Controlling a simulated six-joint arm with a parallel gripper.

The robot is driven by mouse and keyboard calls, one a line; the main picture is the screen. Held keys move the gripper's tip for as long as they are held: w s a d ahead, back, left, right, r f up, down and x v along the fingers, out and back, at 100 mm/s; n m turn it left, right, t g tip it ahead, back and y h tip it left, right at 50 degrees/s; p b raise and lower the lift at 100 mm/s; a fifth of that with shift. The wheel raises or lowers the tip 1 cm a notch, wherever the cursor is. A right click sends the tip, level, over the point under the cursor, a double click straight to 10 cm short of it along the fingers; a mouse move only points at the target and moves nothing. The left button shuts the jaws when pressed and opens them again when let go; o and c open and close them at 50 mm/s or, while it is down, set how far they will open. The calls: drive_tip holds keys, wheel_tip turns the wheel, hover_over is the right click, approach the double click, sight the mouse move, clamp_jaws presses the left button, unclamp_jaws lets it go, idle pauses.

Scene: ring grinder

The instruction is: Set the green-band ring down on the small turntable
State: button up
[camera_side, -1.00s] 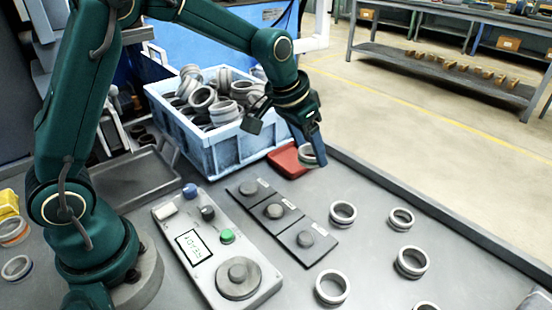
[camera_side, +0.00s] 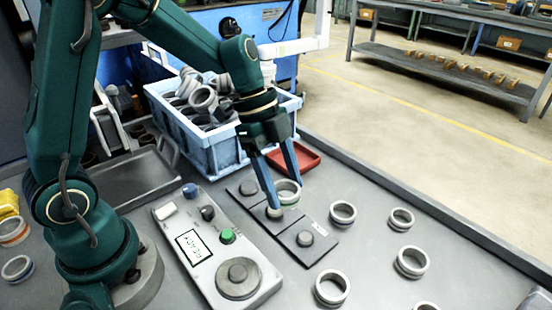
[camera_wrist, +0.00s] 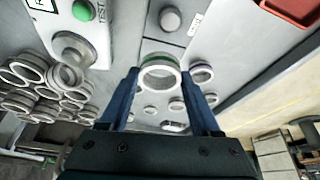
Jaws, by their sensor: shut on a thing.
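The green-band ring (camera_side: 288,190) is pale grey with a thin green stripe. My gripper (camera_side: 286,196) is shut on it and holds it above the dark plate with peg-like knobs. In the wrist view the ring (camera_wrist: 160,76) sits between the two blue fingers, its green stripe showing along the far side. The small turntable (camera_side: 238,279) is a round grey disc with a raised hub on the control box, nearer the camera than my gripper and to its left. It also shows in the wrist view (camera_wrist: 73,50), left of the ring. Nothing rests on it.
The control box (camera_side: 192,245) carries a display, a green button (camera_side: 227,236) and other knobs. A blue crate (camera_side: 222,150) full of rings and an empty red tray (camera_side: 300,158) stand behind. Several loose rings lie to the right on the bench.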

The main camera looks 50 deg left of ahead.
sight(236, 274)
drive_tip(key=s+d+m+g, duration=0.1)
drive_tip(key=s+m, duration=0.3)
drive_tip(key=s+d+r+m+g+y, duration=0.1)
drive_tip(key=s+d+m+g, duration=0.1)
drive_tip(key=s+m, duration=0.2)
drive_tip(key=s+d+m+g, duration=0.1)
drive_tip(key=s+d+m, duration=0.1)
drive_tip(key=s+m, duration=0.2)
drive_tip(key=shift+s+r+y, duration=0.4)
drive_tip(key=shift+s, duration=0.1)
drive_tip(key=shift+f, duration=2.45)
drive_tip(key=o, duration=1.5)
drive_tip(key=shift+o, duration=0.2)
drive_tip(key=shift+r, duration=0.1)
drive_tip(key=shift+v, duration=2.5)
drive_tip(key=shift+w, duration=0.1)
